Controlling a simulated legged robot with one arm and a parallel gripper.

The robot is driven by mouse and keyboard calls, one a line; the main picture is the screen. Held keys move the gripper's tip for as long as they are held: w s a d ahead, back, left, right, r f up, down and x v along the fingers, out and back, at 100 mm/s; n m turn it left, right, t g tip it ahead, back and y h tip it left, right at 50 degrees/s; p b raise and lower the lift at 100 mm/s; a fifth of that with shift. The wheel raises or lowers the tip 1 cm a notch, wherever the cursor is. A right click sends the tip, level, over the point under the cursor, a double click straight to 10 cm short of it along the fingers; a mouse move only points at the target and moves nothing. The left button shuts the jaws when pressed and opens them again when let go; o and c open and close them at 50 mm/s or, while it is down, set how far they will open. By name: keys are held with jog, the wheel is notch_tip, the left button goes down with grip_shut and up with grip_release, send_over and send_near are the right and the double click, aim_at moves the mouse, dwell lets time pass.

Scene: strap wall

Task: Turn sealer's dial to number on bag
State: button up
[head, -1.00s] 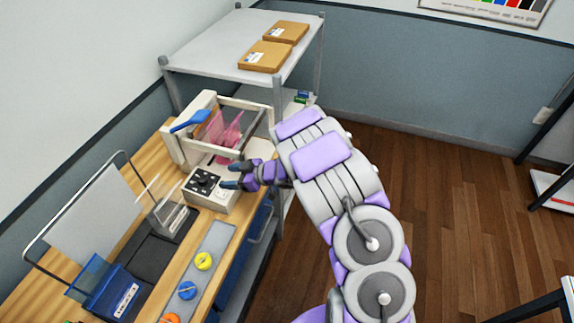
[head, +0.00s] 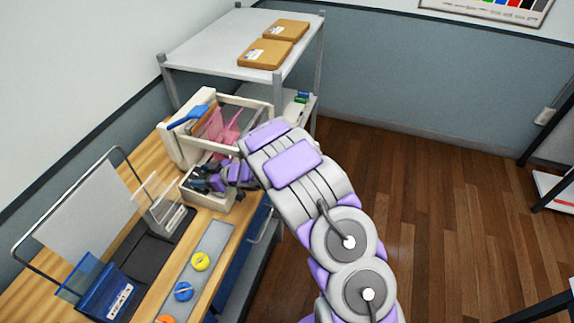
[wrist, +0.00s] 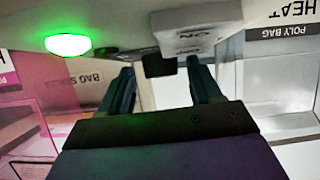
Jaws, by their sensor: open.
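The sealer is a cream machine with a blue handle (head: 188,117) and a control box (head: 212,201) at its front, on the wooden bench.
A shelf (head: 215,50) with cardboard parcels (head: 265,54) stands behind the sealer. The floor at right is open.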

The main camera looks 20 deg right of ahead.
jog(key=shift+s+a+f+m+t+h+b, duration=0.15)
jog(key=shift+m+t+h+b, duration=0.25)
jog(key=shift+b, duration=0.85)
jog(key=shift+w+a+f+m+t+h+b, duration=0.1)
jog(key=shift+m+t+h+b, duration=0.3)
jog(key=shift+b, duration=0.8)
jog(key=shift+s+m+b, duration=0.15)
jog(key=shift+m+b, duration=0.15)
jog(key=shift+b, duration=0.25)
jog(key=w+r+p+v, duration=0.1)
jog(key=p+v, duration=0.3)
jog(key=v, duration=1.4)
jog(key=s+d+r+m+h, duration=0.1)
jog(key=d+r+m+h, duration=0.1)
jog(key=d+h, duration=0.2)
jog(key=d+r+m+h, duration=0.2)
jog(key=d+h, duration=0.3)
jog(key=d, duration=0.5)
jog(key=shift+s+r, duration=0.4)
jog(key=shift+r, duration=0.1)
